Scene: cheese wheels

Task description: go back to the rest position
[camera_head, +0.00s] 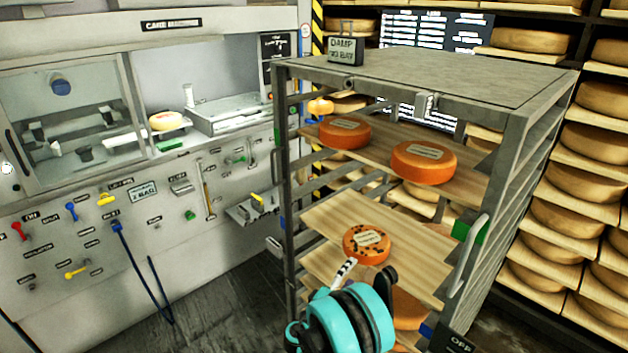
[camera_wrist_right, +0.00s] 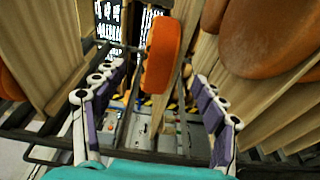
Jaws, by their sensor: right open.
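My right gripper (camera_head: 364,273), with a turquoise wrist, is in front of the grey rack, low in the head view. In the right wrist view, its two fingers (camera_wrist_right: 158,75) stand wide apart with nothing between their pads. A dark-spotted orange cheese wheel (camera_head: 366,246) lies on a wooden board just beyond the gripper; whether a finger touches it I cannot tell. An orange wheel (camera_wrist_right: 162,55) shows beyond the fingers in the wrist view, seen tilted. My left gripper is not in view.
The rack (camera_head: 290,180) holds two labelled orange wheels (camera_head: 345,132) (camera_head: 424,162) on its upper board and another partly hidden below. A grey machine wall (camera_head: 100,240) with coloured handles stands left. Shelves of large wheels (camera_head: 590,145) stand right. Dark floor (camera_head: 215,305) is open left of the rack.

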